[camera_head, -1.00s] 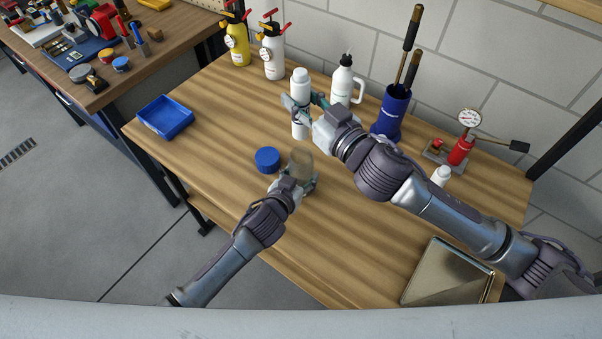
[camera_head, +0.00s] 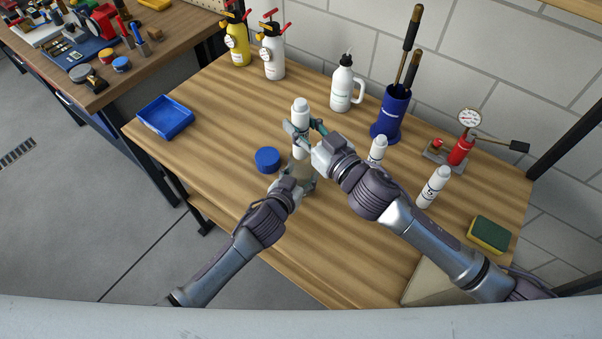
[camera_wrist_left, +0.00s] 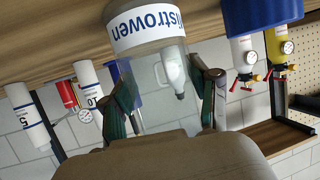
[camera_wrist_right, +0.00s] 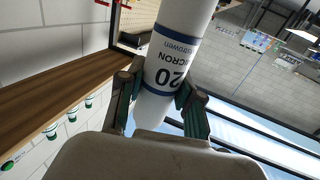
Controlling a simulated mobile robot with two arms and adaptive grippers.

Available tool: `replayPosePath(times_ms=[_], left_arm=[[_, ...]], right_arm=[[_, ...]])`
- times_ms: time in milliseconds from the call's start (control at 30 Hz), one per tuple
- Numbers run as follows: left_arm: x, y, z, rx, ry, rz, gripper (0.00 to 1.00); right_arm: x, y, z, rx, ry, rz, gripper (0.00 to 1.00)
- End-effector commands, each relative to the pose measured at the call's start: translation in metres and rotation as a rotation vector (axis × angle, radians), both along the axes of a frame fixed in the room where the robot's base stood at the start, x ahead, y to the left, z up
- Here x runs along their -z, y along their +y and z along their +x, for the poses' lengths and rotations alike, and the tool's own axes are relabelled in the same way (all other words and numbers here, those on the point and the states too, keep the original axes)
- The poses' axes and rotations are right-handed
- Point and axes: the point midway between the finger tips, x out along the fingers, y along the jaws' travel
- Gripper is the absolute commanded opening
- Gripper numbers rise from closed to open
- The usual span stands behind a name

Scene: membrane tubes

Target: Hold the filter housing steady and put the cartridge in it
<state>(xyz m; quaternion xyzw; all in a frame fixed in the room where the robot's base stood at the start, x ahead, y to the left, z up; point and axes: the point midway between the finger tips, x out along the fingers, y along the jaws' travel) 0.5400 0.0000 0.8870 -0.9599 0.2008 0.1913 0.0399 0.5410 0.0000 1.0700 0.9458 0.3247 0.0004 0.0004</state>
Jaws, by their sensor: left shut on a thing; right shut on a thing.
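The white cartridge marked 20 micron (camera_head: 300,112) is upright in my right gripper (camera_head: 304,134), which is shut around it. In the right wrist view the cartridge (camera_wrist_right: 181,45) lies between both fingers. My left gripper (camera_head: 299,182) is shut on the clear filter housing (camera_head: 303,170), low over the table; the arms partly hide it. In the left wrist view the housing (camera_wrist_left: 150,62) has a white label band, and no cartridge shows inside it. The cartridge's lower end is close above the housing in the head view; the exact gap is unclear. A blue cap (camera_head: 267,159) lies left of the housing.
Two other white cartridges, one behind my right arm (camera_head: 378,148) and one marked 5 (camera_head: 433,187), stand to the right. A white bottle (camera_head: 343,85), blue holder (camera_head: 391,115), red gauge pump (camera_head: 461,150), sponge (camera_head: 488,235) and blue tray (camera_head: 166,117) are around. The front left of the table is clear.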

Motion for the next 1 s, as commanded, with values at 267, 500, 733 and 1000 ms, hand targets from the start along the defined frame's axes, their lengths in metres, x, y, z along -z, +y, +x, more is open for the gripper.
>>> replayPosePath(times_ms=[267,500,733,1000], left_arm=[[0.001,0.000,0.000,0.000,0.001,0.000,0.14],[0.001,0.000,0.000,0.000,0.001,0.000,0.14],[0.001,0.000,0.000,0.000,0.001,0.000,0.14],[0.001,0.000,0.000,0.000,0.001,0.000,0.14]], right_arm=[[0.020,0.000,0.000,0.000,0.002,0.002,0.00],[0.033,0.000,0.000,0.000,0.001,0.002,0.00],[0.034,0.000,0.000,0.000,0.001,0.001,0.00],[0.034,0.000,0.000,0.000,0.001,0.001,0.64]])
